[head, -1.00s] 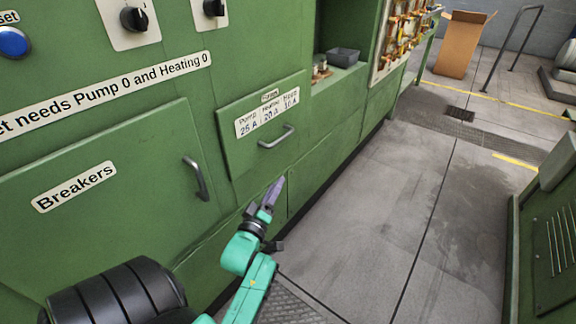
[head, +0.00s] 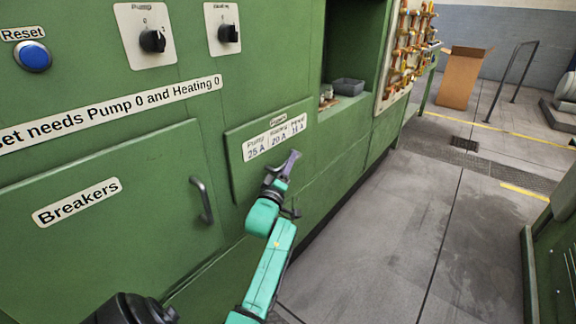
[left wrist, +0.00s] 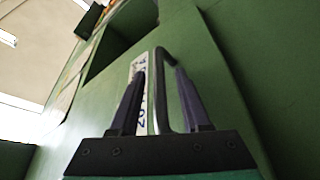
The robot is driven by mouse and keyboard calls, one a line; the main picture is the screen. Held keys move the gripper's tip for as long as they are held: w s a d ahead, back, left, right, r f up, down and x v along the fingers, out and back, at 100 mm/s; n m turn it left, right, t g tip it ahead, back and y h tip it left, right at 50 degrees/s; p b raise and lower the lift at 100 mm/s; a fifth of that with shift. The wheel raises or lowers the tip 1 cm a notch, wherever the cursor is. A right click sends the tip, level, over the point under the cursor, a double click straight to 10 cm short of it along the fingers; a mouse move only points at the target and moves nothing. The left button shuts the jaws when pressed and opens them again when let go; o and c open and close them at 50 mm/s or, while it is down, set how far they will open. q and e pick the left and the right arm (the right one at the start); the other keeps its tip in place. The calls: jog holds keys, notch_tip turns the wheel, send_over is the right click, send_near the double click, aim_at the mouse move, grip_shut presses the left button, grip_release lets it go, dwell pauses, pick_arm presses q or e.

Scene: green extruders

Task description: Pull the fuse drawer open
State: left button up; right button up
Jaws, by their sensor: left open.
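The fuse drawer (head: 236,160) is a green front panel with a white label listing Pump, Heating and amp values, shut in the machine face. My left gripper (head: 291,158) is in front of its lower right part and hides its handle in the head view. My right gripper is not in view.
The breakers door (head: 100,240) with its own handle (head: 201,200) is left of the drawer. Two knobs (head: 152,41) and a blue reset button (head: 33,56) are above. A grey bin (head: 348,86) sits in a recess. The floor (head: 400,230) to the right is clear.

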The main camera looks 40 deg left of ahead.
pick_arm(q)
grip_shut()
jog(key=shift+f, duration=0.1)
dwell(1.2)
